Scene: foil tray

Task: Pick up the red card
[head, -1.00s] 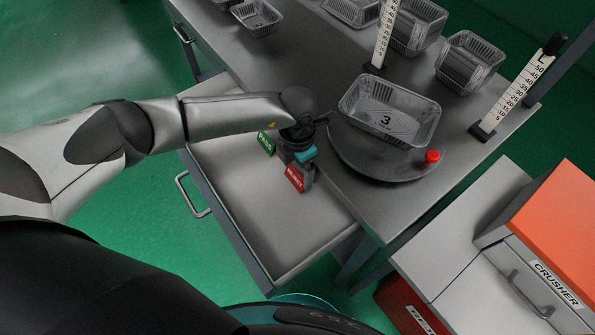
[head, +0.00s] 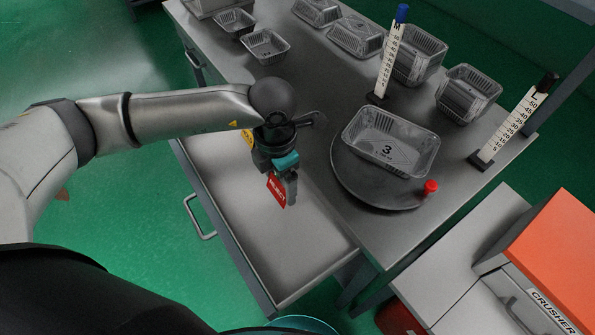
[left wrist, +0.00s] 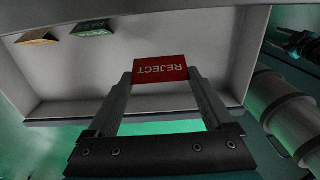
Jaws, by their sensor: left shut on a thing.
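The red card (head: 276,191), marked REJECT, is between the fingertips of my left gripper (head: 284,190), above the open drawer. In the left wrist view the red card (left wrist: 160,69) spans the gap between the two fingers, with its lettering upside down. My left gripper (left wrist: 160,80) is shut on it. The card looks clear of the drawer floor. My right gripper is in neither view.
The open drawer (head: 285,262) also holds a green card (left wrist: 91,28) marked PASS and a yellow card (left wrist: 37,39). A foil tray (head: 392,143) sits on the dark round plate (head: 345,178) beside a red button (head: 430,187). Upright rulers stand on the table.

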